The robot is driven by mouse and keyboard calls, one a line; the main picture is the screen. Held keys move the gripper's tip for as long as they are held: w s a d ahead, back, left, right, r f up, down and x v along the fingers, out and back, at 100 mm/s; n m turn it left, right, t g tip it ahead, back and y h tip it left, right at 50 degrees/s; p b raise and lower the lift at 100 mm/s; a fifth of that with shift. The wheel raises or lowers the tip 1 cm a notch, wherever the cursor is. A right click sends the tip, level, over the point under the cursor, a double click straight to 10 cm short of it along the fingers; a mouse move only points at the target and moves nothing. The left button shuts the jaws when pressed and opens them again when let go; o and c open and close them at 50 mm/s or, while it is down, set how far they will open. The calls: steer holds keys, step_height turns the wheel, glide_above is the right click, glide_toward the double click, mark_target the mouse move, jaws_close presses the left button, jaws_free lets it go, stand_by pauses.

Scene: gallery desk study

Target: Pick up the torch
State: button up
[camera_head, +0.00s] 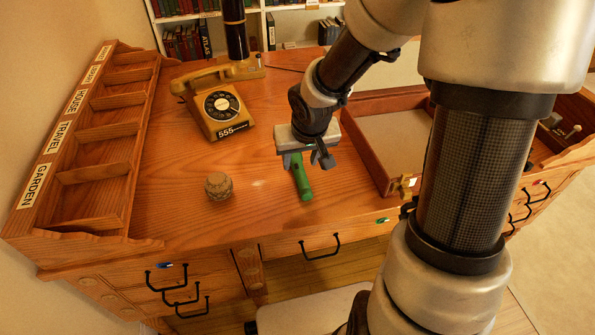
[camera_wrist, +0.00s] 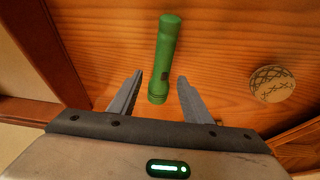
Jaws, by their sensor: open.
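The green torch (camera_head: 301,178) lies on the wooden desk (camera_head: 240,226), below and partly behind my gripper (camera_head: 308,161) in the head view. In the wrist view the torch (camera_wrist: 166,60) lies lengthwise, its near end close to the gap between my gripper's fingertips (camera_wrist: 160,80). The fingers are spread apart, one on each side of that near end, and hold nothing. Whether they are down at the torch's height I cannot tell. The torch's upper end is hidden by the gripper in the head view.
A round patterned object (camera_head: 218,186) stands left of the torch; it also shows in the wrist view (camera_wrist: 272,84). A yellow telephone (camera_head: 214,104) is farther back. An open wooden tray (camera_head: 366,152) lies to the right. A labelled compartment rack (camera_head: 97,176) lines the left edge.

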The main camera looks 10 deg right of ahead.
mark_target(298, 165)
steer(key=b+x, duration=0.1)
steer(key=x, duration=0.2)
steer(key=shift+w+a+f, duration=0.1)
steer(key=shift+f, duration=0.2)
jaws_close()
steer(key=shift+r, duration=0.1)
